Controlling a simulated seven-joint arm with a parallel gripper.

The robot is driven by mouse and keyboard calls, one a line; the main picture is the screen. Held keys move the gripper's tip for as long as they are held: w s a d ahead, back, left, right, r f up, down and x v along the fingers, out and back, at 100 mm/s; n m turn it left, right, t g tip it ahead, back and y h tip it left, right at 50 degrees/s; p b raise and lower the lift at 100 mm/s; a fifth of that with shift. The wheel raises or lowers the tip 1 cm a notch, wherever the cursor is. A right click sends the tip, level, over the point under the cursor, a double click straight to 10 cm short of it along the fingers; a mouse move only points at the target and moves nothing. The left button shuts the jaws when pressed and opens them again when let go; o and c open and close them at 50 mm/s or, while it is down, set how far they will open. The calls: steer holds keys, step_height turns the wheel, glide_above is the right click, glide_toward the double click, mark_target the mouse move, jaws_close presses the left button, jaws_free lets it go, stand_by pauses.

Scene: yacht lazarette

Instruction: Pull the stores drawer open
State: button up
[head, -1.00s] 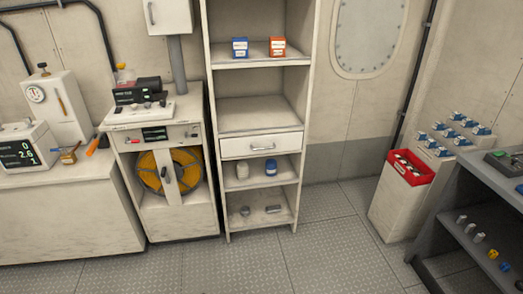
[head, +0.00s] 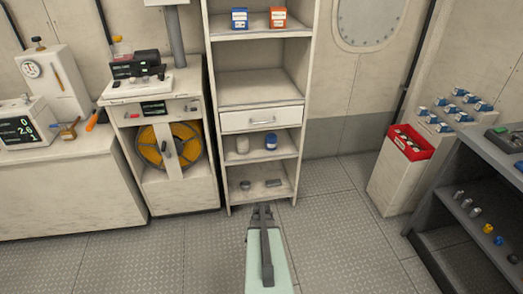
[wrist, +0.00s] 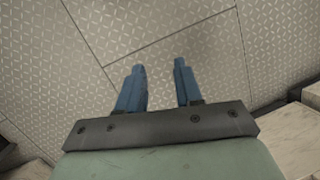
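The stores drawer (head: 262,118) is a white drawer front in the middle of the tall white shelf unit. It looks shut, its front about flush with the unit. A grey bar handle (head: 263,121) sits across its front. My gripper (head: 262,207) is low in front of the unit in the head view, well below the drawer and apart from the handle. In the wrist view my gripper (wrist: 160,72) has its two blue fingers spread with a gap between them, and nothing is held there. The drawer is not in the wrist view.
The shelf unit (head: 207,90) holds a blue box (head: 239,18) and an orange box (head: 277,17) on top, and jars on lower shelves. A cabinet with a yellow reel (head: 150,145) stands left. A red bin (head: 408,142) stands right. Metal floor is clear in front.

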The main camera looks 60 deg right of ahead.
steer(key=w+d+r+m+t, duration=0.1)
steer(key=d+r+m+t, duration=0.2)
steer(key=d, duration=0.7)
steer(key=w+d+r+m+t+h, duration=0.1)
steer(key=d+r+t, duration=0.25)
steer(key=d, duration=0.65)
steer(key=w+d+r+m+t, duration=0.15)
steer(key=d+r, duration=0.25)
steer(key=d, duration=0.6)
steer(key=w+d+r+t+h, duration=0.1)
steer(key=w+d+r+t, duration=0.5)
steer(key=r, duration=0.3)
steer(key=w+d+r+t+h, duration=0.1)
steer(key=w+d+r+t, duration=0.3)
steer(key=d+r+t, duration=0.35)
steer(key=shift+n+g, duration=0.35)
steer(key=shift+g, duration=0.4)
steer(key=w+r, duration=0.1)
steer(key=w, duration=0.3)
steer(key=w+r, duration=0.1)
steer(key=w, duration=0.3)
steer(key=w+r, duration=0.1)
steer(key=w, duration=0.3)
steer(key=shift+w+r, duration=0.3)
steer(key=shift+c, duration=0.4)
jaws_close()
